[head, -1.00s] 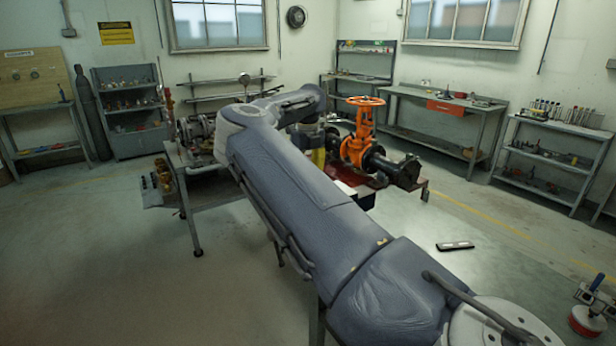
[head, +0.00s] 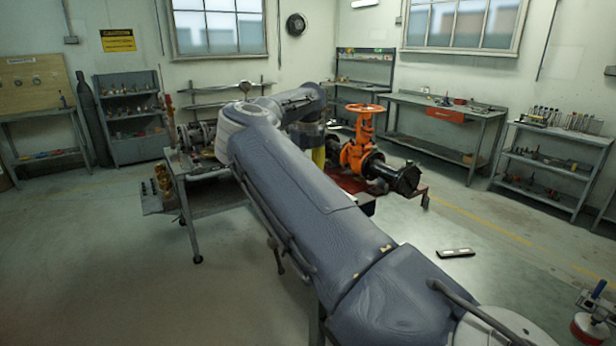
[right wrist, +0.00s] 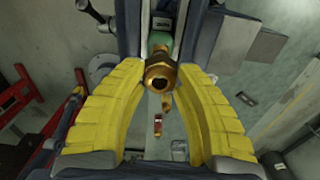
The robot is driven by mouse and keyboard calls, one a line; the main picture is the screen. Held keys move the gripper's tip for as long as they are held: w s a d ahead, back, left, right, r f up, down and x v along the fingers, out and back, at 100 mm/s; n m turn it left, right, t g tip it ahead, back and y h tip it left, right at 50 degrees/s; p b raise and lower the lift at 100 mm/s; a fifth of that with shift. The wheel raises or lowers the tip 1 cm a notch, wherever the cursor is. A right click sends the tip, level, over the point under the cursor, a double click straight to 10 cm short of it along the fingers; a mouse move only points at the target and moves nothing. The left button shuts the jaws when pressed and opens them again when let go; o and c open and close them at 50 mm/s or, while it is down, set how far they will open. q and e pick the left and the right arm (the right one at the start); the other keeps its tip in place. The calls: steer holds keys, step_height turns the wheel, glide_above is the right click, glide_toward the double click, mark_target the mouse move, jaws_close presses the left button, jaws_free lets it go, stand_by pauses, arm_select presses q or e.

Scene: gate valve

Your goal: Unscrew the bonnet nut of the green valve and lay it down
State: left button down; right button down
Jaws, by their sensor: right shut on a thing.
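A brass nut (right wrist: 160,78) with a dark bore sits in the middle of the right wrist view, between the tips of two ribbed yellow fingers. My right gripper (right wrist: 160,82) is closed on it. A green part of the valve (right wrist: 159,42) shows just beyond the nut; whether the nut is still threaded on it I cannot tell. In the head view my right arm crosses the picture and hides the green valve. A yellow part under the arm's far end appears to be my right gripper (head: 318,157). My left gripper is in neither view.
An orange valve with a handwheel (head: 361,140) stands close to the right of my gripper on the bench. Brass fittings (head: 163,180) are at the bench's left end. Shelves and workbenches (head: 450,105) line the walls. The floor in front is largely clear.

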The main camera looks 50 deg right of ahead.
steer(key=shift+r, duration=0.75)
stand_by(0.4)
